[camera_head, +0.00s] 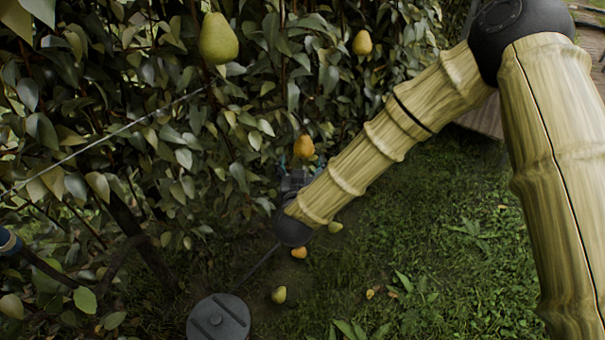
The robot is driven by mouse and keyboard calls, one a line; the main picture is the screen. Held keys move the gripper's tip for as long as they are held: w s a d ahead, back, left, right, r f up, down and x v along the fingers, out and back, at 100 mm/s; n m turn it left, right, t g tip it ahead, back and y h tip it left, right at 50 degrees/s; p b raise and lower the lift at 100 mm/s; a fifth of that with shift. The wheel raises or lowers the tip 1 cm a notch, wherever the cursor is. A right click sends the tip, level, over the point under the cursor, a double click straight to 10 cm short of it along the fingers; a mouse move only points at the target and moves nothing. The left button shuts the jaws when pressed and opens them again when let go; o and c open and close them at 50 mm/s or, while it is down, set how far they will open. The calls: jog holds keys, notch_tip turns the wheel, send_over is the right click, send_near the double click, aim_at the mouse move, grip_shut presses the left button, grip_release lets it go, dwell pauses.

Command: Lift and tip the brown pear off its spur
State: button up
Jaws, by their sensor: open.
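The brown pear (304,147), orange-brown in colour, hangs low at the front of the leafy hedge, near the middle of the view. My gripper (298,172) is just below it, small and dark against the leaves, with its jaws open. The pear's lower end is at the top of the gripper. I cannot tell whether they touch or whether the pear sits between the fingers. My bamboo-look arm hides part of the gripper from the lower right. The pear's spur is lost among the leaves.
A large green pear (218,38) and a yellow pear (362,42) hang higher up. Fallen pears (279,295) lie on the grass below. A wire (120,131) crosses the leaves at left. A dark round-topped object (218,318) stands at the bottom. Open grass lies right.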

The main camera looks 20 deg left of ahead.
aim_at(304, 147)
jog(key=b+x, duration=0.1)
jog(key=x, duration=0.9)
jog(key=shift+w+f, duration=0.15)
jog(key=shift+f, duration=0.05)
jog(key=c, duration=1.2)
